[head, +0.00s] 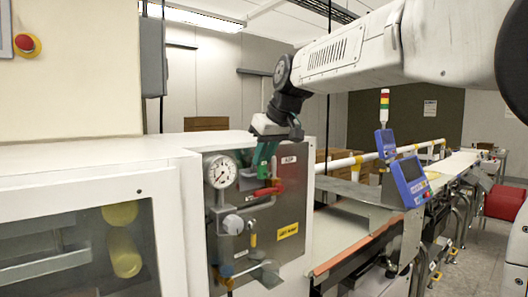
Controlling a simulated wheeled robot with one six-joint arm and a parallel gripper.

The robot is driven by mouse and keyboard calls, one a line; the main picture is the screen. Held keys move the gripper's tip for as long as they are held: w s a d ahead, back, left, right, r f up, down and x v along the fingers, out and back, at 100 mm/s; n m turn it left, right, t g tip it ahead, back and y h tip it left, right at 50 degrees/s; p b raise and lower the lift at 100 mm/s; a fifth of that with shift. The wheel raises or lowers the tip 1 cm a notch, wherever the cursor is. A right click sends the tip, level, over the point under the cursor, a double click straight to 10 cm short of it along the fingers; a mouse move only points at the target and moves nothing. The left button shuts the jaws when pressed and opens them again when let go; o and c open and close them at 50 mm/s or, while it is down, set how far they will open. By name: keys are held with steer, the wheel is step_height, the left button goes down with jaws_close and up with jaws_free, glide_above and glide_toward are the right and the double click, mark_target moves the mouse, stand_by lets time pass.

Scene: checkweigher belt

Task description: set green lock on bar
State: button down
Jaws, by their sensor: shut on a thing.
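My gripper (266,165) points down in front of the metal valve panel (291,214) and is shut on the green lock (263,154). The lock is small and partly hidden by the fingers. It is close to a red lever (267,191) on the panel, just above it; I cannot tell whether they touch. Which part is the bar is not clear at this size.
The panel carries a round gauge (222,171), a grey regulator knob (233,224) and yellow labels. A white cabinet with a window (77,245) stands at left. The conveyor belt (335,235) with blue-framed screens (410,180) runs off to the right.

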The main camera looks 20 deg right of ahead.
steer(key=shift+f, duration=0.4)
steer(key=shift+f, duration=0.4)
steer(key=c, duration=1.2)
jaws_free()
